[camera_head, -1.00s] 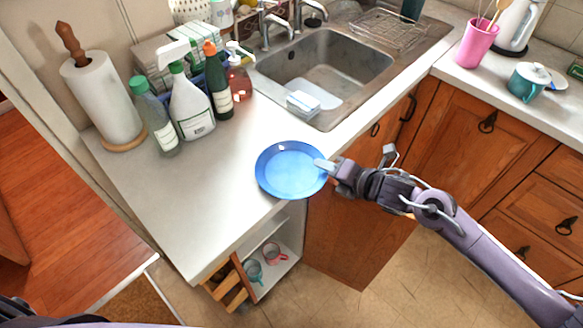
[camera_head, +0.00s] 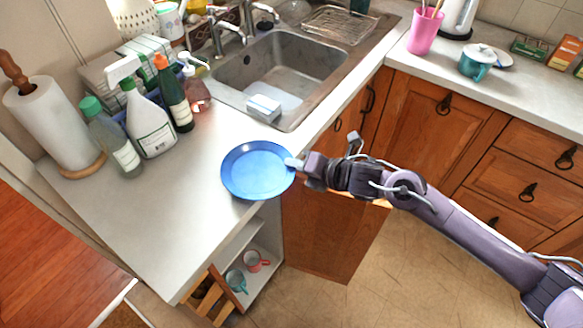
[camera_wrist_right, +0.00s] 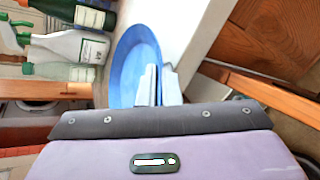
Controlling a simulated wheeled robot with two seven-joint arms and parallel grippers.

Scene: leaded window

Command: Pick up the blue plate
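The blue plate (camera_head: 255,171) is near the counter's front edge, left of my right gripper. I cannot tell for sure whether it rests on the counter or hangs just above it. My right gripper (camera_head: 294,163) comes in from the right and is shut on the plate's right rim. In the right wrist view the two fingers (camera_wrist_right: 158,86) stand close together at the rim of the plate (camera_wrist_right: 131,62), and the fingers hide part of it. My left gripper is not in view.
Bottles (camera_head: 150,125) and a paper towel roll (camera_head: 55,120) stand on the counter left of the plate. The sink (camera_head: 280,70) lies behind it, with a white and blue block (camera_head: 264,107) at its near edge. Mugs (camera_head: 252,262) sit on a shelf below. Counter around the plate is clear.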

